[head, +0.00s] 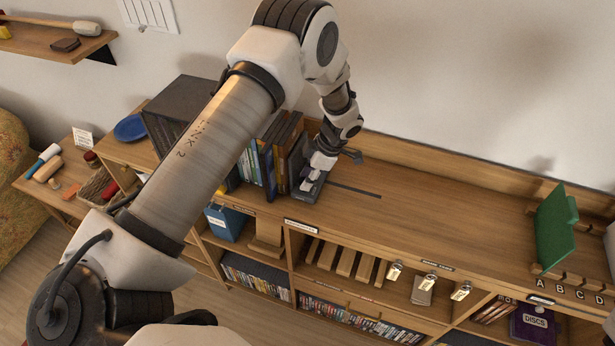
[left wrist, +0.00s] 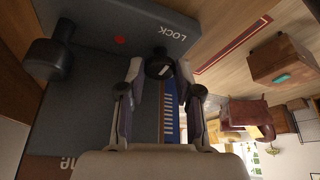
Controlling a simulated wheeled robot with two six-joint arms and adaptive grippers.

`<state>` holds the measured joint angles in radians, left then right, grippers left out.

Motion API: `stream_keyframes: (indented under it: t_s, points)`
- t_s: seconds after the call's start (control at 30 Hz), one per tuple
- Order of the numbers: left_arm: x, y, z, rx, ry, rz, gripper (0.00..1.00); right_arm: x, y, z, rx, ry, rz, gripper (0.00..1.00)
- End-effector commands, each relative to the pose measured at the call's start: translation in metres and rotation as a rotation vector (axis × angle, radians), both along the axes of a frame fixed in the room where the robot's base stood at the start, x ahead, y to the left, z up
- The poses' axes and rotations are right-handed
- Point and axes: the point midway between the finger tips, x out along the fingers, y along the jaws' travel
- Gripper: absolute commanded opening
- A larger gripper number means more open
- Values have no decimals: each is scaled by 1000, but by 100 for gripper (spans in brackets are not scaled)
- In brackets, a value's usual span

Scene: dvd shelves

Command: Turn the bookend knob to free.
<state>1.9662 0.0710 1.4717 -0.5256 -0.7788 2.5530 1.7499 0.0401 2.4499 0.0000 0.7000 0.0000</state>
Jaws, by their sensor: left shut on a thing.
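The dark grey bookend (head: 313,187) stands on the shelf top at the right end of a row of upright cases. My left gripper (head: 318,166) reaches down to it from above. In the left wrist view, the bookend's foot (left wrist: 100,22) carries the word LOCK and a red dot. The small dark knob (left wrist: 158,64) has a pale mark and sits between the fingertips of my left gripper (left wrist: 157,72), which is shut on it. The word for free is not readable. My right gripper is not in view.
The upright cases (head: 262,160) stand left of the bookend. A dark slot (head: 355,190) runs right along the bare wooden top (head: 430,215). A green divider (head: 555,228) stands at the far right. A dark cylinder (left wrist: 48,60) is near the fingers in the left wrist view.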

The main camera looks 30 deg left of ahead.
Motion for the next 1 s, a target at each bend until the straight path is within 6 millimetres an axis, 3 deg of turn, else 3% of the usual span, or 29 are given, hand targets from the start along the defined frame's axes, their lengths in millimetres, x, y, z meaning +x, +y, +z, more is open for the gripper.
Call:
stream_keyframes:
  t_s: [0.37, 1.0]
  points:
    - [-4, -2, -10, -2, 6, -172, 0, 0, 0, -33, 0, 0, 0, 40]
    - [-10, -2, -14, -4, 8, -722, 0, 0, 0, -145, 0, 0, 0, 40]
